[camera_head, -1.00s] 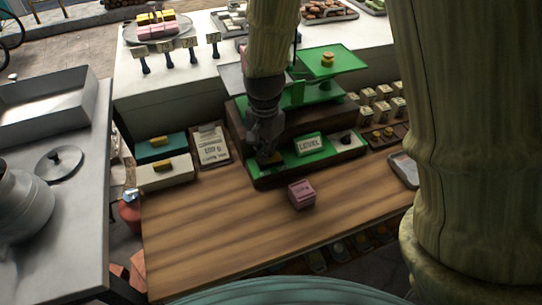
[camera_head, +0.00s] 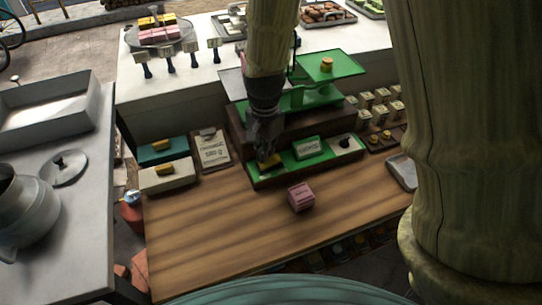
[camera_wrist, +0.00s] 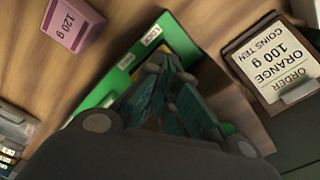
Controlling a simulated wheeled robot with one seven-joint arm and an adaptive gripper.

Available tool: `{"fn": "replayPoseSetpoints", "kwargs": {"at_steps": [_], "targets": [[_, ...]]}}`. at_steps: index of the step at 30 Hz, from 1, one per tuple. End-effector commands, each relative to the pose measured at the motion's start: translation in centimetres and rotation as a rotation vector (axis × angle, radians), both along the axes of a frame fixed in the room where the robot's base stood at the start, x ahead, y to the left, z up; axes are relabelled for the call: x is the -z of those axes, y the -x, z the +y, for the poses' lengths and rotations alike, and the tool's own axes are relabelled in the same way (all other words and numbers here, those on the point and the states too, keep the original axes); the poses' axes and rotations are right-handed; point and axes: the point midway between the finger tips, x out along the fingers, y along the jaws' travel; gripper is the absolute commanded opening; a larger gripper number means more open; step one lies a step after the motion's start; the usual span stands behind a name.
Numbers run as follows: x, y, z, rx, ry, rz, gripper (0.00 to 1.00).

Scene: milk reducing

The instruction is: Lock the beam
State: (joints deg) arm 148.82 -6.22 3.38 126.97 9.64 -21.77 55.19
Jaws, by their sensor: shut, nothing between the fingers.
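The balance (camera_head: 305,97) stands at the back of the wooden counter, with green arms and a raised green pan (camera_head: 345,62) holding a small orange-brown piece. Its low green front panel (camera_head: 318,152) carries a yellow piece (camera_head: 270,161) at the left, a label in the middle and a dark knob on white (camera_head: 345,142) at the right. My gripper (camera_head: 262,153) is shut and empty, pointing down at the panel's left end by the yellow piece; contact is unclear. In the wrist view its fingers (camera_wrist: 172,75) partly cover the green panel (camera_wrist: 178,40).
A pink block marked 120 g (camera_head: 301,197) sits on the counter before the balance. An order card reading orange 100 g (camera_head: 213,149) stands left of it, beside teal and white boxes (camera_head: 166,176). Small blocks (camera_head: 380,100) stand at right.

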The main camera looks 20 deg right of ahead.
Motion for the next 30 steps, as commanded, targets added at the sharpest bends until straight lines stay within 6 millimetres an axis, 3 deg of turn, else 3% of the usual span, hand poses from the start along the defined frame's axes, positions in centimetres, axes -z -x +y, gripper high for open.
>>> {"fn": "replayPoseSetpoints", "kwargs": {"at_steps": [21, 30], "targets": [[-4.6, 0.0, 0.0, 0.000, 0.001, -0.001, 0.00], [-4.7, 0.0, 0.0, 0.000, 0.000, 0.000, 0.00]]}}
